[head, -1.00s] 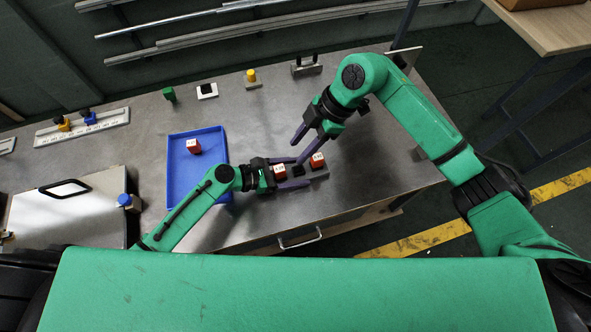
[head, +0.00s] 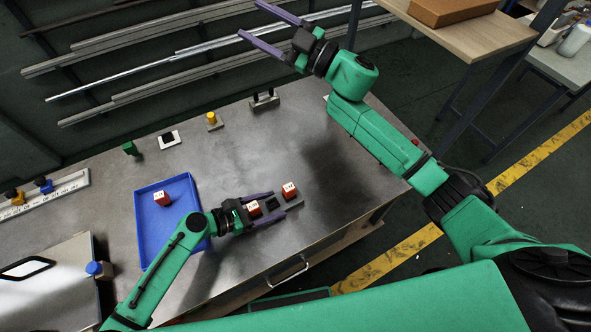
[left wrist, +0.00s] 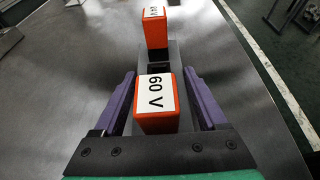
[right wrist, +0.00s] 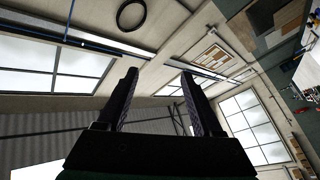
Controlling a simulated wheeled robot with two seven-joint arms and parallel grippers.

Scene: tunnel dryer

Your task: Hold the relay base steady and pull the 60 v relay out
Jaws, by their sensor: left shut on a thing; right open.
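The grey relay base (head: 294,206) lies on the metal bench with a red relay in each end and a black empty-looking socket (head: 270,200) between them. The 60 V relay (left wrist: 156,104) is the one nearest my left wrist; it also shows in the head view (head: 253,208). My left gripper (head: 277,205) is shut on the relay base, its purple fingers along both sides, with gaps beside the 60 V relay. The other relay (left wrist: 153,28) sits at the far end. My right gripper (head: 251,19) is open and empty, raised far from the base.
A blue tray (head: 144,228) left of the base holds another red relay (head: 161,198). The bench right of the base is clear.

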